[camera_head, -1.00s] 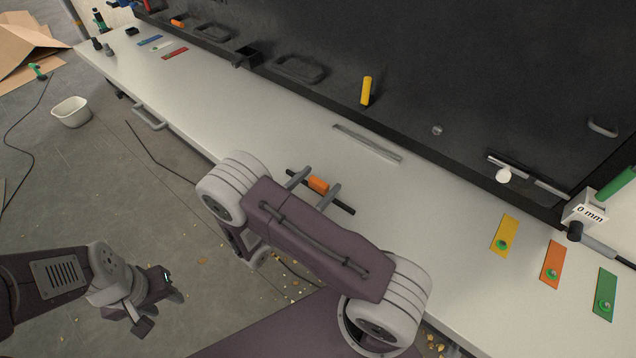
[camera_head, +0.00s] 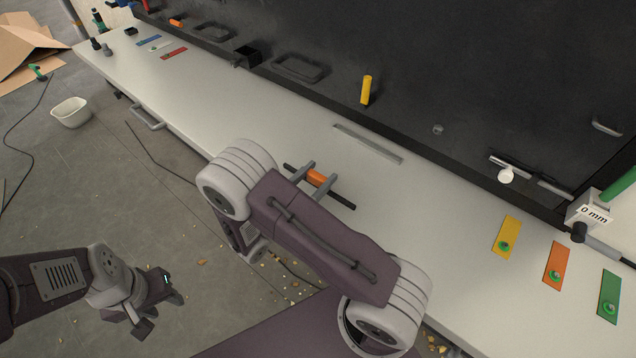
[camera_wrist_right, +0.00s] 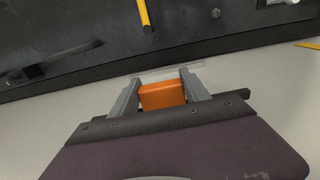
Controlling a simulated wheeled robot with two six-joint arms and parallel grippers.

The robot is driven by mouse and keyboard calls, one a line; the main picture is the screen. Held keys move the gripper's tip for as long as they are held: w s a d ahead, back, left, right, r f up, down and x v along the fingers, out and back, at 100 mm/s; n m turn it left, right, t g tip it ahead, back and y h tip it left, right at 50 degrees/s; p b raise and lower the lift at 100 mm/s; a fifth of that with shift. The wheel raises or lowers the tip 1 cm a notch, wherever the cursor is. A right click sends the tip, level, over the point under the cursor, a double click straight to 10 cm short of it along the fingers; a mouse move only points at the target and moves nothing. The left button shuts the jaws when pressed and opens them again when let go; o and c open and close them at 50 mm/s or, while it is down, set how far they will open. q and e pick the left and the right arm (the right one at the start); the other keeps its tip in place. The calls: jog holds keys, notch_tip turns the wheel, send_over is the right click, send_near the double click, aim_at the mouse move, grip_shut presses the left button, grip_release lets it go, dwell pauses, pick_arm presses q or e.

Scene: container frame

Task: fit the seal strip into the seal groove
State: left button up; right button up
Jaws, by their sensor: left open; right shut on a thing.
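The seal strip is a thin dark bar (camera_head: 343,202) with an orange block (camera_head: 317,177) at its middle. My right gripper (camera_head: 325,173) is shut on the orange block, which also shows between the fingers in the right wrist view (camera_wrist_right: 162,95). The strip is over the pale bench top; its exact height is hard to tell. The seal groove (camera_head: 368,144) looks like a long grey slot in the bench, just beyond the strip and apart from it. In the right wrist view the groove (camera_wrist_right: 166,70) is partly hidden by the fingers. My left gripper (camera_head: 163,312) is open and empty, over the floor.
A dark panel (camera_head: 330,60) stands along the bench's back edge, with a yellow handle (camera_head: 366,90) on it. Yellow (camera_head: 507,234), orange (camera_head: 558,262) and green (camera_head: 609,295) plates lie at right, near the "0 mm" block (camera_head: 588,212). The bench around the groove is clear.

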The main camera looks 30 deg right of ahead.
jog(key=s+r+p, duration=0.5)
jog(key=s+r, duration=0.3)
jog(key=s, duration=0.3)
jog(key=shift+s+a, duration=0.2)
jog(key=shift+s, duration=0.2)
